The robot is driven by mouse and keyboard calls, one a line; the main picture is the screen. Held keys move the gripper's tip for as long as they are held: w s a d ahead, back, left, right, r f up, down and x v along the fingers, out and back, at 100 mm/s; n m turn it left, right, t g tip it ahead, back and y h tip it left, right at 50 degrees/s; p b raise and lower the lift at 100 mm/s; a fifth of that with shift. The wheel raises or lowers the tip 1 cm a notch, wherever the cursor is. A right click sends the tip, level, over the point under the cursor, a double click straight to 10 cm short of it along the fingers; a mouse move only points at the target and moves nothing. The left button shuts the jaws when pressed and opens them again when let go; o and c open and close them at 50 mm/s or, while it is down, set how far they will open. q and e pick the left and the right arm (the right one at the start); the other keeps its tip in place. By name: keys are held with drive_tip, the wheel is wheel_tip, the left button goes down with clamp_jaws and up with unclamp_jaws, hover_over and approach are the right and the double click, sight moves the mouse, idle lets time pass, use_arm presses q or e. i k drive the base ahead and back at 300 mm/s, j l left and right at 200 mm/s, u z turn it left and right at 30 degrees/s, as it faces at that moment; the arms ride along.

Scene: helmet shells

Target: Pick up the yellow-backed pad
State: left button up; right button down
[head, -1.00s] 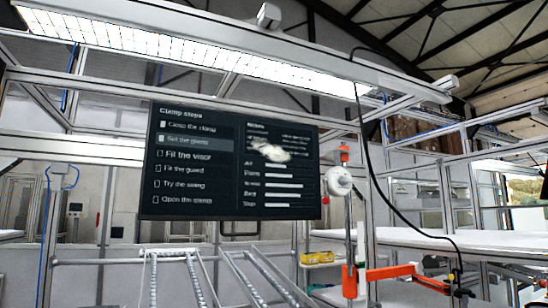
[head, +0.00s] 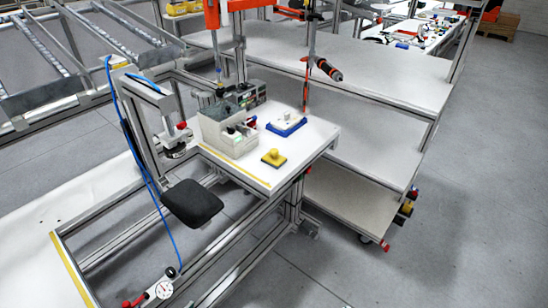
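A small yellow square piece with a raised yellow knob (head: 273,158) lies on the white bench top (head: 316,150), near its front edge; it looks like the yellow-backed pad. Its underside is hidden against the bench. Neither of my grippers shows in the head view.
A grey bin unit (head: 230,132) stands left of the yellow piece, and a blue tray with a white part (head: 287,123) lies behind it. A black pad-like plate (head: 192,203) is on the frame at front left. A black-and-orange tool (head: 327,69) hangs above the white shelves at right.

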sight(272, 159)
drive_tip(key=i+l+u, duration=0.1)
drive_tip(key=l, duration=0.3)
drive_tip(key=i+l+u, duration=0.1)
drive_tip(key=l, duration=0.35)
drive_tip(key=i+l+u, duration=0.1)
drive_tip(key=l, duration=0.35)
drive_tip(key=i+l+u, duration=0.1)
drive_tip(key=i+l, duration=0.15)
drive_tip(key=l, duration=0.2)
drive_tip(key=i+l+u, duration=0.1)
drive_tip(key=l, duration=0.35)
